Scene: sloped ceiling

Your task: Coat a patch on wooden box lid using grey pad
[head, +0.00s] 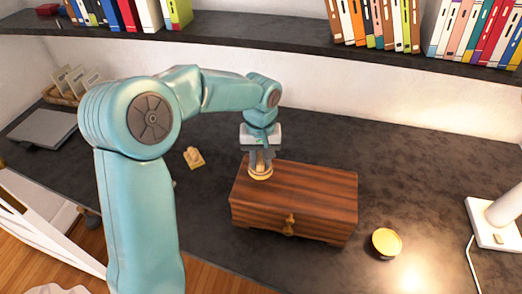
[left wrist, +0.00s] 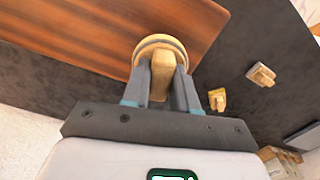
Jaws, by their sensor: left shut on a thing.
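The wooden box (head: 310,190) is dark brown with striped grain and a knobbed front, and stands closed on the dark desk. Its lid (left wrist: 75,25) also fills the upper left of the left wrist view. My left gripper (head: 261,160) is shut on the tan block handle (left wrist: 161,72) of a round pad (head: 261,173). The pad is at the lid's back left corner; I cannot tell if it touches. No coated patch is visible on the lid. My right gripper is not in view.
A small round dish (head: 386,243) with yellow contents stands right of the box. A tan block-handled tool (head: 193,157) lies to its left. A white lamp (head: 495,222) stands far right, a grey flat case (head: 43,129) far left. A bookshelf (head: 280,33) overhangs the back.

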